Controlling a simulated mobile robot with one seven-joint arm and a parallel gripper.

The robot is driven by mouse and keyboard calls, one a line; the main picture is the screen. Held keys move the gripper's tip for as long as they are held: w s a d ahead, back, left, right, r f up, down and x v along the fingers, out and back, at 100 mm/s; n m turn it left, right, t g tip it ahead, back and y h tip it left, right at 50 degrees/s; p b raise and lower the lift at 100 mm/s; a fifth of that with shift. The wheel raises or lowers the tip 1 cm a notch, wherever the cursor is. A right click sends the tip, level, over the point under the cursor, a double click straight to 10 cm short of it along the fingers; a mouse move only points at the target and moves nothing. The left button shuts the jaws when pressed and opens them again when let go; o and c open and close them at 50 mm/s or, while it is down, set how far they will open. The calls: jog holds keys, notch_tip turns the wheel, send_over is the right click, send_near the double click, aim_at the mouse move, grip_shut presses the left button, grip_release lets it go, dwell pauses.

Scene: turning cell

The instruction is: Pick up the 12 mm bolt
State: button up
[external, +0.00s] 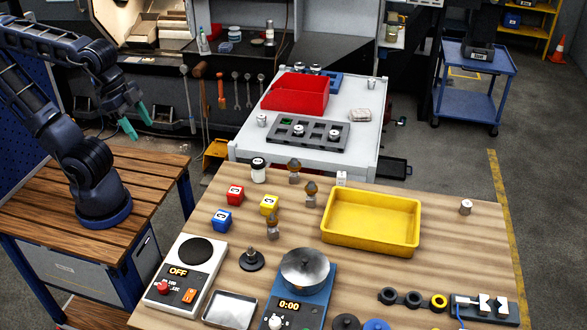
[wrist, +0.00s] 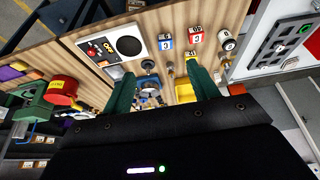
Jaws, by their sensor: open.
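My gripper (external: 137,122) is open and empty, raised over the left wooden bench side, well apart from the wooden table's pieces. In the wrist view its two green fingers (wrist: 160,72) stand wide apart with nothing between them. Three small upright pieces with brown tops and grey lower parts stand on the table: one at the back (external: 294,171), one in the middle (external: 311,194), one nearer the front (external: 273,226). A small silver metal piece (external: 466,207) stands alone at the right. No size marking is readable, so I cannot tell which piece is the 12 mm bolt.
A yellow tray (external: 371,247), a blue scale (external: 290,312) and a white device (external: 180,290) take up room.

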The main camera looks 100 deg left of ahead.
jog(key=m+t+h, duration=0.1)
jog(key=m, duration=0.1)
send_near(269, 218)
jog(key=f, duration=0.1)
jog(key=shift+w+x, duration=0.2)
jog(key=shift+x, duration=5.4)
jog(key=shift+r, duration=0.15)
